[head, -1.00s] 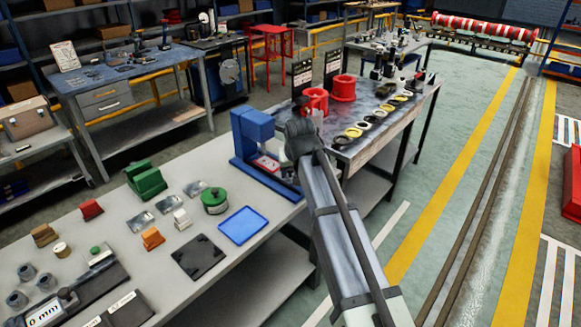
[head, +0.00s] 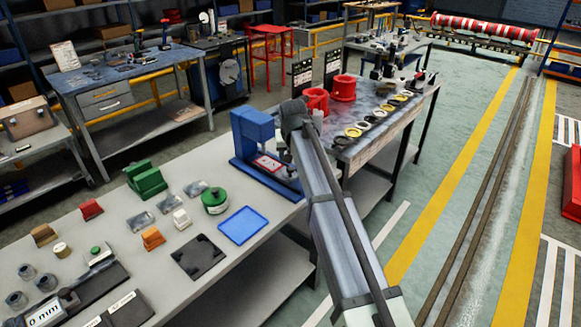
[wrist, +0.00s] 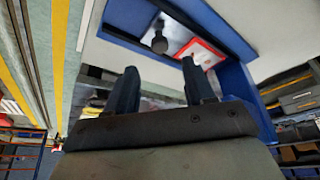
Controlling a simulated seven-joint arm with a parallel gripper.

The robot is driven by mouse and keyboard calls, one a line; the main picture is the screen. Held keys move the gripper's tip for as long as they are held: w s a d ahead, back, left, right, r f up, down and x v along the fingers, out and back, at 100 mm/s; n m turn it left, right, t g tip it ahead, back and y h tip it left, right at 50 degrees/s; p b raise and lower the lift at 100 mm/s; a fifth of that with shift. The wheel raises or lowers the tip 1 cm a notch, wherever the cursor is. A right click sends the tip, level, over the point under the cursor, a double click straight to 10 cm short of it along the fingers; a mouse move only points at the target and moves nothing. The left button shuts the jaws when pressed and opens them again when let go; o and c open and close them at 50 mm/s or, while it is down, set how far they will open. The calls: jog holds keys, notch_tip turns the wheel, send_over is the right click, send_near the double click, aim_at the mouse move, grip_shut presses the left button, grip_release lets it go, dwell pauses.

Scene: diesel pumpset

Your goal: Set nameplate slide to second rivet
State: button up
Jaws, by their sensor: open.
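A blue C-shaped fixture (head: 251,132) stands at the right end of the near bench. A white plate with a red border (head: 267,163) sits low in it. In the wrist view, the blue frame (wrist: 232,28) surrounds a shiny plate, the red-bordered plate (wrist: 204,53) and a dark stem with a round grey knob (wrist: 159,44). I cannot tell which part is the slide, and no rivet can be made out. My gripper (wrist: 160,80) is open and empty, its two fingers pointing toward the fixture. In the head view, my arm hides the fingers.
A blue tray (head: 244,226), a dark square plate (head: 199,257), a green roll (head: 215,201) and small blocks lie on the near bench. Red cylindrical parts (head: 343,88) and several rings stand on the bench behind. The floor to the right is mostly clear.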

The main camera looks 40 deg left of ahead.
aim_at(290, 168)
jog(key=x, duration=0.7)
jog(key=shift+a+f, duration=0.1)
jog(key=shift+f, duration=0.1)
grip_shut()
dwell(0.4)
